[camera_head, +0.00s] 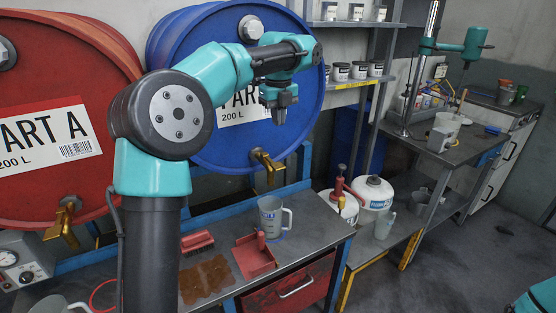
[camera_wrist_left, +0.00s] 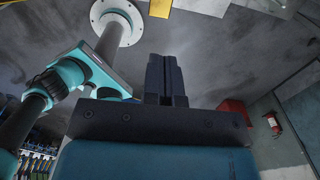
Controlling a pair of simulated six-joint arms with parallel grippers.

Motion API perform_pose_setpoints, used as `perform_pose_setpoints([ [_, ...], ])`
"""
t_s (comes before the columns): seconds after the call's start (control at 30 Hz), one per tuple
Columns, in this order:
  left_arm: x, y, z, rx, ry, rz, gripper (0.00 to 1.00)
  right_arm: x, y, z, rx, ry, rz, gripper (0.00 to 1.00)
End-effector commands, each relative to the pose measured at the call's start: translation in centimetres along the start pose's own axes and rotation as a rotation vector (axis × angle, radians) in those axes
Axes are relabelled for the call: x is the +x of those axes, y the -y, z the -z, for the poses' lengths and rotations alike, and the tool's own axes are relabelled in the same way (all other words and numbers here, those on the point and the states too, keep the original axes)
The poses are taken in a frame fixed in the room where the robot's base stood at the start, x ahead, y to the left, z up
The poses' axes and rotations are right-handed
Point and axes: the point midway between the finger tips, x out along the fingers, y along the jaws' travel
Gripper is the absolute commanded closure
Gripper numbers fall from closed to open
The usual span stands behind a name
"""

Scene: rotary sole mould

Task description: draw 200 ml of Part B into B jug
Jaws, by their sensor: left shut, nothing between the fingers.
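The blue drum (camera_head: 175,50) stands at the back, with a white label partly hidden by my left arm. Its brass tap (camera_head: 267,161) sticks out low on the front. A translucent grey jug (camera_head: 270,217) with a handle on its right and a blue mark stands upright on the bench below the tap. I cannot tell if any liquid is in it. My left gripper (camera_head: 279,116) hangs in front of the drum's label, above the tap and apart from both tap and jug. Its fingers are shut and empty, also in the left wrist view (camera_wrist_left: 166,80). My right gripper is out of view.
A red Part A drum (camera_head: 95,45) with a brass tap (camera_head: 64,220) stands left. The bench holds a red brush (camera_head: 197,241), a red tray (camera_head: 253,258) and brown stained patches. White containers (camera_head: 373,194) stand right of the bench. Another jug (camera_head: 53,304) is cut off at bottom left.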

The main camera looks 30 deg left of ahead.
Motion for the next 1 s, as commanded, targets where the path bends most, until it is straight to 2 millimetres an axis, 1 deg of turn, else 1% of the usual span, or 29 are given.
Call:
perform_pose_setpoints([
  [0.17, 1.7, -0.1, 0.0, 0.0, -0.001, -0.002, 1.0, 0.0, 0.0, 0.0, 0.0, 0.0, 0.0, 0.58],
  [0.27, 3.2, -0.1, 0.0, 0.0, -0.002, -0.003, 1.0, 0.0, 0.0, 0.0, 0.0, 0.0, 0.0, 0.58],
  [0.7, 10.6, -0.1, 0.0, -0.001, -0.003, -0.003, 1.0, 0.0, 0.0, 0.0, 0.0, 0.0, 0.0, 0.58],
  [0.8, 12.0, -0.1, 0.0, -0.001, -0.002, -0.003, 1.0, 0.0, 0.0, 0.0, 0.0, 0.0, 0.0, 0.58],
  [0.9, 13.0, 0.0, 0.0, -0.001, -0.001, -0.002, 1.0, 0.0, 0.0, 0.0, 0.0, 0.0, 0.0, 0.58],
  [1.0, 13.6, 0.0, 0.0, -0.001, -0.001, -0.002, 1.0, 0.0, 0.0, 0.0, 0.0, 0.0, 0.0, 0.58],
])
